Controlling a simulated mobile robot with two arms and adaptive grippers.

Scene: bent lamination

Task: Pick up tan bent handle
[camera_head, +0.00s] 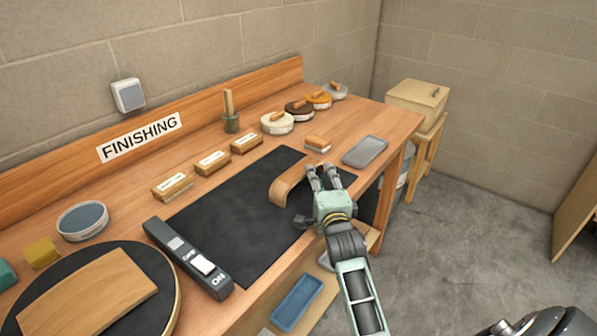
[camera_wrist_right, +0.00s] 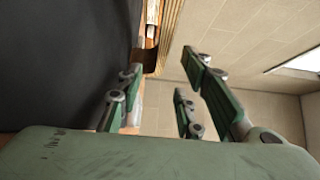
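The tan bent handle (camera_head: 281,188) is a curved strip of wood on the right part of the black mat (camera_head: 228,222). Its near-left end curls down to the mat. My right gripper (camera_head: 323,172) is at the handle's right end, and its fingers hide part of that end. In the right wrist view, the right gripper (camera_wrist_right: 160,90) has its fingers spread apart, with nothing held between them. A layered tan edge (camera_wrist_right: 168,38), probably the handle, shows beyond the fingertips. Contact with the handle cannot be told. My left gripper is not in view.
Behind the mat lie several wooden blocks (camera_head: 211,162) and round discs (camera_head: 277,122). A grey tray (camera_head: 365,151) and a small sanding block (camera_head: 318,143) are beyond the gripper. A black switch box (camera_head: 188,258) and a turntable (camera_head: 165,300) with a board are left.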

